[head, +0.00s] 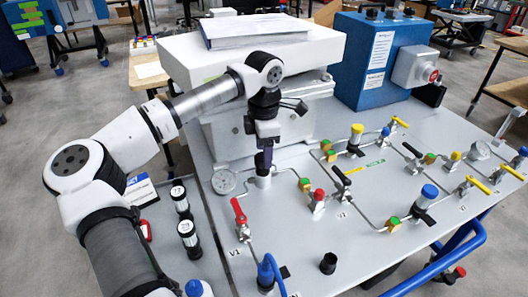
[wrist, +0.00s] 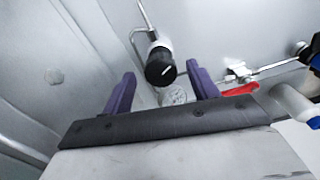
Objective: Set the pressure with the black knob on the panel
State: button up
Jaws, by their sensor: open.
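The black knob (wrist: 160,68) has a white mark on its face and sits on a pale metal regulator body. In the wrist view it lies between and just beyond the tips of my gripper's (wrist: 162,77) two purple fingers. The fingers are apart, with nothing held and visible space on both sides of the knob. In the head view my gripper (head: 265,148) points down right above the knob (head: 261,160), which is partly hidden by the fingers. The panel (head: 320,250) is a light grey tabletop carrying pipes and valves.
A round gauge (head: 223,182) stands left of the knob. A red-handled valve (head: 239,212) is in front, and more valves with coloured handles fill the right side. A large white analyser box (head: 230,130) stands close behind. A blue unit (head: 350,60) stands back right.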

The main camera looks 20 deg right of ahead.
notch_tip(320, 180, up, 13)
jog(key=b, duration=0.1)
jog(key=shift+s+f, duration=0.1)
jog(key=shift+f, duration=0.1)
dwell(0.5)
